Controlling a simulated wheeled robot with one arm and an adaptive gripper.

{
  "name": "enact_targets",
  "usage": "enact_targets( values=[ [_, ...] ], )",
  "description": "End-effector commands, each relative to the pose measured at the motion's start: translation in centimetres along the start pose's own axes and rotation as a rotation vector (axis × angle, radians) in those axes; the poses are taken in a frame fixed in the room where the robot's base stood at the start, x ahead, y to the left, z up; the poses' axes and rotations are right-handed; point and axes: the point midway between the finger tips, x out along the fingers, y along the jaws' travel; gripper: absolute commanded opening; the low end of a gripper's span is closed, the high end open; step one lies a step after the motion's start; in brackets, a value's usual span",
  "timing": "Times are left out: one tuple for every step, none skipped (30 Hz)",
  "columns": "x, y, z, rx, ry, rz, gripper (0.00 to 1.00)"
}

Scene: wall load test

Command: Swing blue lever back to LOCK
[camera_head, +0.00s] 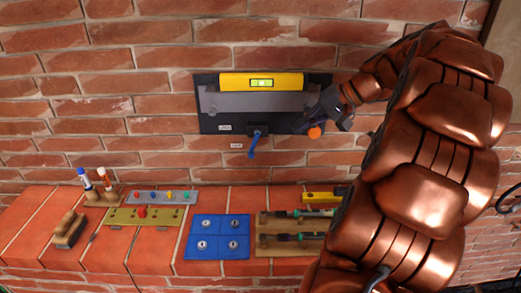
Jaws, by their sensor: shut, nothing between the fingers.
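The blue lever (253,144) hangs from a small dark pivot block at the lower middle of a dark wall panel (213,123). It points down and slightly left, its tip below the panel's bottom edge. One small white label (225,128) is on the panel left of the pivot, and another (237,146) is on the wall left of the lever; their words are too small to read. My gripper (312,120) is at the panel's right side, apart from the lever and to its right. It is shut and appears empty. An orange round part (314,132) shows beside it.
A yellow level (261,82) lies across a grey shelf (245,101) on the panel. The brick ledge below holds a brush (69,230), markers (104,177), a blue mat (217,236) and a wooden tray (285,243) with screwdrivers. The wall left of the panel is clear.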

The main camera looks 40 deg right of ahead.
Motion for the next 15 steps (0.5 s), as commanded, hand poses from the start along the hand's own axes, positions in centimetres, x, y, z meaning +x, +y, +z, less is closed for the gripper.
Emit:
enact_targets(
  values=[
    [0.0,0.0,0.0,0.0,0.0,0.0,0.0],
    [0.0,0.0,0.0,0.0,-0.001,0.0,0.0],
    [0.0,0.0,0.0,0.0,-0.001,0.001,0.0],
    [0.0,0.0,0.0,0.0,-0.001,0.001,0.0],
    [0.1,0.0,0.0,0.0,-0.001,0.001,0.0],
    [0.1,0.0,0.0,0.0,-0.001,0.001,0.0],
    [0.2,-0.1,0.0,0.0,-0.001,0.0,0.0],
    [0.3,-0.1,0.0,0.0,-0.001,0.0,0.0],
    [0.6,-0.1,0.0,0.0,-0.002,0.0,0.0],
    [0.8,-0.1,0.0,-0.001,-0.002,0.0,0.0],
    [1.0,-0.2,0.0,-0.001,-0.003,0.0,0.0],
    [1.4,-0.2,0.1,0.0,-0.005,0.0,0.0],
    [1.8,-0.2,0.1,0.001,-0.007,0.0,0.0],
    [2.2,-0.2,0.2,0.002,-0.008,-0.001,0.0],
    [2.7,-0.2,0.2,0.003,-0.008,0.0,0.0]
  ],
)
